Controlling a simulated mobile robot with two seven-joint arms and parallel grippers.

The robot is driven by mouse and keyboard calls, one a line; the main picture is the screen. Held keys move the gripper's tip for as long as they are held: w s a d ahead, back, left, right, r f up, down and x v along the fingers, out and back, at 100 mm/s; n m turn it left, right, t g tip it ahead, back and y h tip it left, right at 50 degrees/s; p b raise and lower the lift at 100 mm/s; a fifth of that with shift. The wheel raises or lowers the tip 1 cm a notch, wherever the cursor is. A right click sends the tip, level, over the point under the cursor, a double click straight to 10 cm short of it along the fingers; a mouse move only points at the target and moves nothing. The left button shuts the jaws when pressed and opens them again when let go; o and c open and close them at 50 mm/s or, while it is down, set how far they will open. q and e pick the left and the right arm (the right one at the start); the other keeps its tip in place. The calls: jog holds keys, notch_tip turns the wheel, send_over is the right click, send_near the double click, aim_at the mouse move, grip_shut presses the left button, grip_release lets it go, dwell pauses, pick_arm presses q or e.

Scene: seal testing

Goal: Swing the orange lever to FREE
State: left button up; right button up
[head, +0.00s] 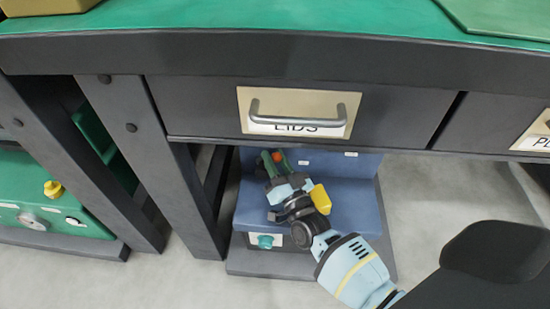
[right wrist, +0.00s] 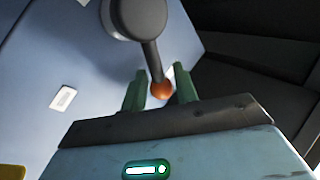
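The lever's orange ball knob (head: 277,156) is at the upper back of a blue unit (head: 345,205) under the bench. In the right wrist view, a dark rod runs from a round grey pivot (right wrist: 138,15) to the orange knob (right wrist: 161,90). My right gripper (head: 272,163) reaches in under the drawer. Its green fingers (right wrist: 160,88) are apart, one on each side of the knob, with a visible gap on the left; contact on the right is unclear. White labels (head: 304,162) on the panel are too small to read. My left gripper is not in view.
The bench front and the LIDS drawer (head: 298,112) overhang the blue unit. Dark bench legs (head: 150,160) stand to its left. A teal knob (head: 265,241) is low on its front. A green unit (head: 50,205) stands farther left. Pale floor is clear at right.

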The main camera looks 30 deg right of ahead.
pick_arm(q)
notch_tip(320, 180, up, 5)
jog(key=p, duration=0.5)
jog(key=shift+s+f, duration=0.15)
pick_arm(e)
jog(key=s, duration=1.3)
jog(key=shift+a+f, duration=0.15)
jog(key=shift+a, duration=0.25)
